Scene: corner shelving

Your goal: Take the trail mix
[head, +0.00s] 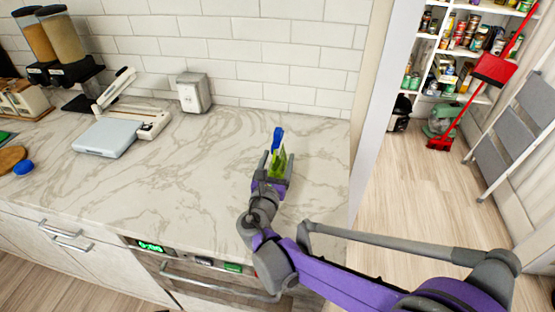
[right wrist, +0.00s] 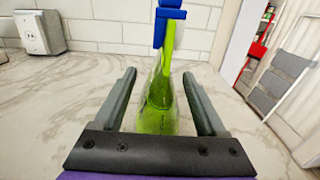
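I cannot make out any trail mix in these views. My right gripper (head: 274,168) is over the marble counter near its right end. In the right wrist view its fingers (right wrist: 158,100) are spread apart. A spray bottle (right wrist: 160,110) with green liquid and a blue trigger head stands upright between them, with gaps showing on both sides. The same spray bottle (head: 278,160) is partly hidden by the gripper in the head view. My left gripper is not in view.
On the marble counter (head: 200,165) are a white dispenser box (head: 192,93), a grey scale (head: 106,137) and cereal dispensers (head: 63,40). The counter's middle is clear. Beyond the doorway are stocked pantry shelves (head: 447,38), a red broom and dustpan (head: 492,68) and a folding ladder (head: 521,130).

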